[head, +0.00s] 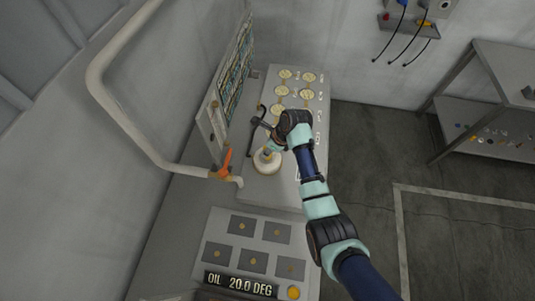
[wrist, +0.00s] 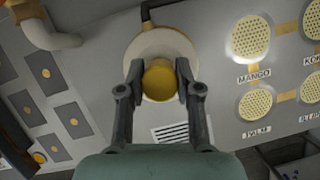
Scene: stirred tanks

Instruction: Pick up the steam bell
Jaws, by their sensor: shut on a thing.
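The steam bell (head: 266,162) is a round, whitish dome with a yellow knob on top. In the head view it is at the left part of the grey panel, under my gripper (head: 270,150). The wrist view shows the bell's pale rim (wrist: 150,45) around the knob. There my gripper (wrist: 161,88) has one finger on each side of the yellow knob and is shut on it. I cannot tell whether the bell rests on the panel or is slightly above it. Its underside is hidden.
Perforated yellowish discs (wrist: 251,36) with labels such as MANGO and PALM lie right of the bell. A pipe with an orange-handled valve (head: 226,165) ends close on its left. An upright board (head: 230,80) stands behind. A control panel (head: 250,245) reads OIL 20.0 DEG.

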